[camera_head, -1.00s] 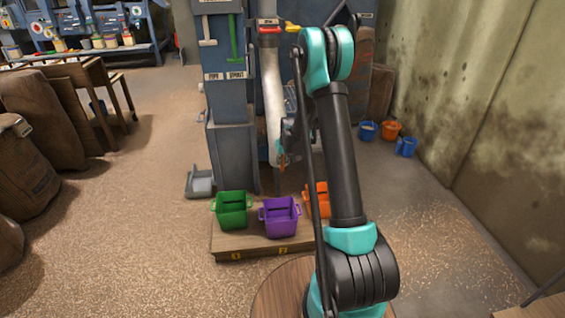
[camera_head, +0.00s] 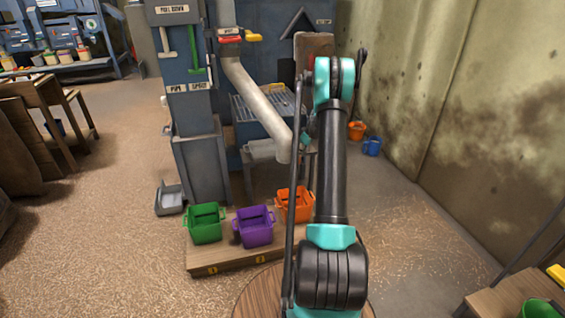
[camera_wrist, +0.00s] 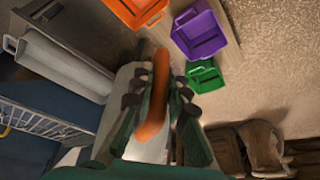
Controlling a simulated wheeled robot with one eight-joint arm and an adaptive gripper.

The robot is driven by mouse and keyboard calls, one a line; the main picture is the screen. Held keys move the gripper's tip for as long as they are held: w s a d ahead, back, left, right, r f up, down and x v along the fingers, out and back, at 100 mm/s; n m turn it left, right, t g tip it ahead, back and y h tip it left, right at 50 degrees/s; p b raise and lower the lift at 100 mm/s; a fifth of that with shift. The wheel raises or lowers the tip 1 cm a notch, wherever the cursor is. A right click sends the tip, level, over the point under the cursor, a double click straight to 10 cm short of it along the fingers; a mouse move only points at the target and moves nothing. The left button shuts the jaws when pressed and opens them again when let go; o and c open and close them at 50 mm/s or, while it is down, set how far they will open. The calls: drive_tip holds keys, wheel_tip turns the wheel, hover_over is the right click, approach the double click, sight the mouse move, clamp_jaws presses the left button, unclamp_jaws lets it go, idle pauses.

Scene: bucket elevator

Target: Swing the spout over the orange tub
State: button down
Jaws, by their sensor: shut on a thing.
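The spout (camera_head: 258,98) is a pale grey bent pipe that slants down to the right in the head view. Its lower end appears above the orange tub (camera_head: 295,205), a little toward its left side; the exact overlap is hard to judge. The tub also shows at the top of the wrist view (camera_wrist: 138,10). My gripper (camera_wrist: 158,92) is shut on an orange handle (camera_wrist: 152,128) beside the pale pipe. In the head view my arm hides most of the gripper and the handle.
The purple tub (camera_head: 254,227) and green tub (camera_head: 205,223) stand left of the orange one on a low wooden platform (camera_head: 228,258). A blue machine column (camera_head: 190,110) rises behind them. A wall closes the right side. Open floor lies to the left.

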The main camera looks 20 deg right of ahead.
drive_tip(key=w+d+n, duration=0.2)
drive_tip(key=w+d, duration=0.5)
drive_tip(key=d, duration=0.3)
drive_tip(key=shift+n+g+y, duration=0.3)
drive_tip(key=shift+g+y, duration=0.1)
drive_tip(key=shift+d+r, duration=0.1)
drive_tip(key=shift+d, duration=0.05)
drive_tip(key=c, duration=1.5)
unclamp_jaws()
drive_tip(key=shift+d, duration=0.1)
drive_tip(key=v, duration=1.1)
drive_tip(key=shift+s+r, duration=0.1)
drive_tip(key=shift+r, duration=0.3)
